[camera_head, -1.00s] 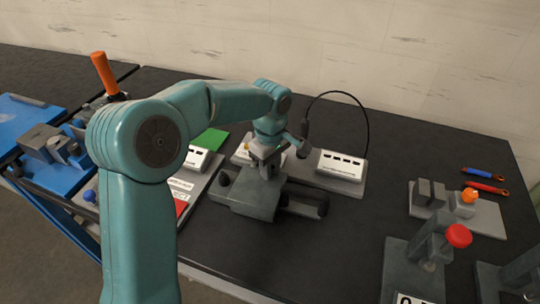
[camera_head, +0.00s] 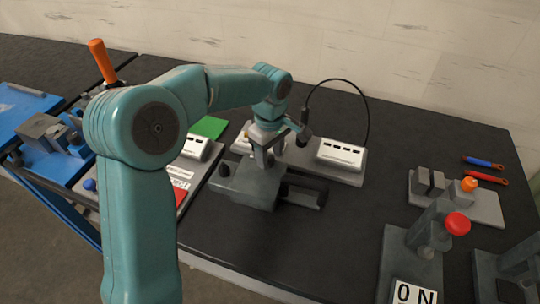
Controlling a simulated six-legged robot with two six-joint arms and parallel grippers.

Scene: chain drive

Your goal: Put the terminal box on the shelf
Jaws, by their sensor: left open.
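White boxes with dark slots, which look like terminal boxes, show in the head view. One white box (camera_head: 341,153) sits on a grey plate (camera_head: 352,178) right of my left gripper. Another white box (camera_head: 197,147) is left of it, partly behind my arm. A third pale box (camera_head: 241,143) is mostly hidden behind the gripper. My left gripper (camera_head: 263,156) is open and points down at a grey vise-like block (camera_head: 246,186). I cannot tell whether it touches the block. I cannot make out a clear shelf. My right gripper is out of view.
A black cable arches over the right white box. Grey fixtures with a red knob (camera_head: 457,224) and an orange knob (camera_head: 468,184) stand at right, near two tools (camera_head: 484,170). A green panel (camera_head: 210,127) and blue frame (camera_head: 28,107) are left. The table's middle right is clear.

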